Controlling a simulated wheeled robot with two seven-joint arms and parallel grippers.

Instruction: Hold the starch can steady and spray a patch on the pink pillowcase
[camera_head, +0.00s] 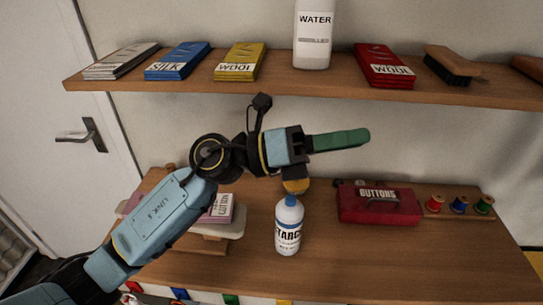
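The starch can (288,236) is a white bottle with a blue shoulder, standing upright on the wooden worktop. My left gripper (340,141) is above the can, with a green finger reaching right. A rounded orange-yellow part sits right at the can's top; I cannot tell whether it belongs to the can or to the gripper, or whether they touch. Pink cloth (222,209), seemingly the pillowcase, lies on a small pale padded board (236,226) left of the can. My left arm hides much of it. My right gripper is out of view.
A red buttons box (378,208) and several thread spools (459,205) stand to the right. An upper shelf (330,87) carries a water bottle (312,40), coloured packets and a brush (453,63). The worktop in front and right of the can is clear.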

